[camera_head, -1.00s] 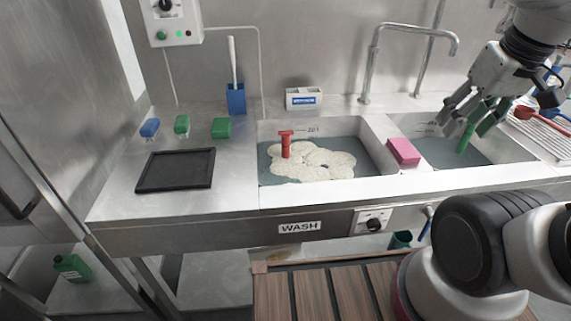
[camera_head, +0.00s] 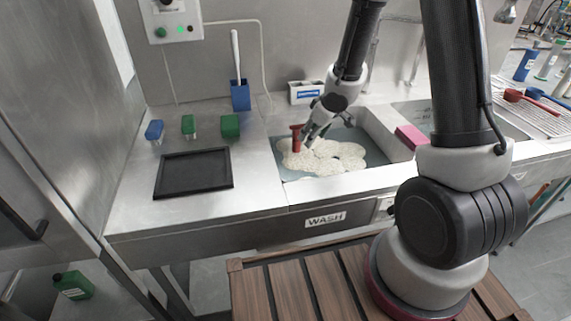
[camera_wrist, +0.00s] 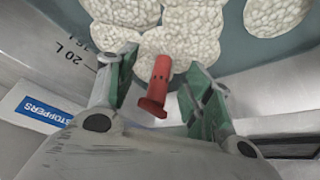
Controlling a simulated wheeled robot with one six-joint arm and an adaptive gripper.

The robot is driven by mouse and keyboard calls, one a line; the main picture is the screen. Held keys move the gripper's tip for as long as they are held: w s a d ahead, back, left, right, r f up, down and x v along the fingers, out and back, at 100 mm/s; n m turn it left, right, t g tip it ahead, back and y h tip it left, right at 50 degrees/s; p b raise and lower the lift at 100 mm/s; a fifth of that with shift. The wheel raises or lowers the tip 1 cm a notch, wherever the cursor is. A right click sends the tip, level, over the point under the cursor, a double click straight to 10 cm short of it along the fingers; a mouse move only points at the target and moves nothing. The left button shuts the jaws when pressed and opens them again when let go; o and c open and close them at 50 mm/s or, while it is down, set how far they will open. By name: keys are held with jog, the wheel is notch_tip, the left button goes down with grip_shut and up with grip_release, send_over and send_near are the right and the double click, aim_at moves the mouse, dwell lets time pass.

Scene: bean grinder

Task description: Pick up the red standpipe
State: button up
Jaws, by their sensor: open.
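The red standpipe (camera_head: 296,138) stands upright in the left wash sink (camera_head: 381,150), with pale foam around its lower part. In the wrist view the red standpipe (camera_wrist: 157,86) lies between the two green-padded fingers of my gripper (camera_wrist: 160,88), with a gap on each side. My gripper (camera_head: 314,137) is open and empty. In the head view it is over the sink, just right of the standpipe. The standpipe's lower end is hidden by the foam.
A white "stoppers" box (camera_head: 306,92) stands behind the sink; it also shows in the wrist view (camera_wrist: 45,106). A pink sponge (camera_head: 411,136) sits on the sink divider. A black tray (camera_head: 193,173) and several brushes are on the left counter.

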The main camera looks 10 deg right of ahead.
aim_at(297, 141)
jog(key=shift+t+y, duration=0.3)
jog(key=shift+y, duration=0.2)
jog(key=w+a+f, duration=0.1)
jog(key=f, duration=0.1)
jog(key=w+a+f, duration=0.1)
jog(key=w, duration=0.1)
jog(key=w+a+f, duration=0.1)
jog(key=a+f, duration=0.1)
jog(key=shift+w+f, duration=0.3)
jog(key=shift+f, duration=0.05)
grip_shut()
